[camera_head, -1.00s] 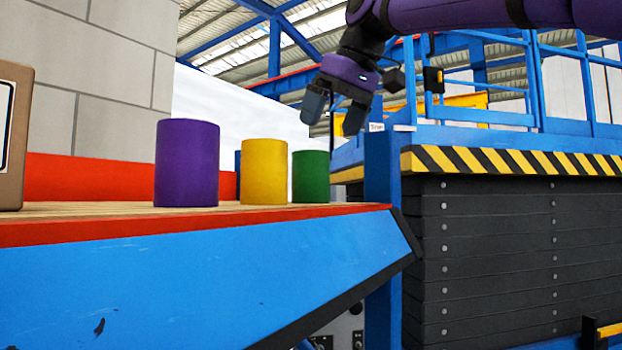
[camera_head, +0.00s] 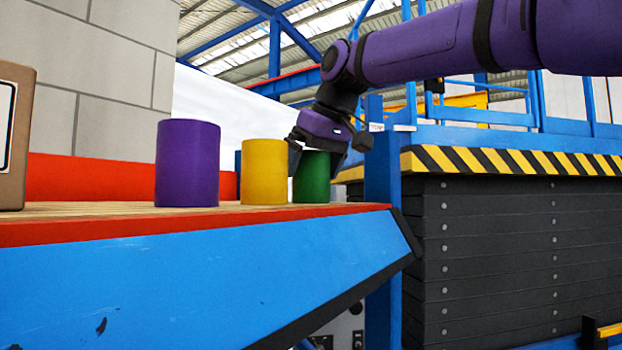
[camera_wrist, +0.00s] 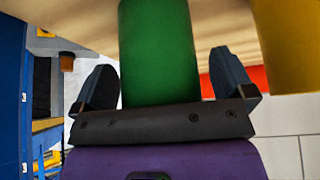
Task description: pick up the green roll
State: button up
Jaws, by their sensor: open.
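The green roll (camera_head: 312,182) stands upright on the wooden tabletop, at the right end of a row of rolls in the head view. My gripper (camera_head: 312,160) is over it, with its fingers down around its upper part. In the wrist view the green roll (camera_wrist: 160,55) lies between the two spread fingers of my gripper (camera_wrist: 166,82). A gap shows between the roll and the finger on each side. The far finger is mostly hidden in the head view.
A yellow roll (camera_head: 263,172) stands close on the left, with a purple roll (camera_head: 187,165) farther left. A blue thing (camera_head: 237,162) is mostly hidden behind them. A brown box (camera_head: 14,140) stands at the far left. The table's red front edge (camera_head: 120,226) ends right of the green roll.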

jog(key=c, duration=1.1)
jog(key=shift+o, duration=0.2)
jog(key=shift+r, duration=0.1)
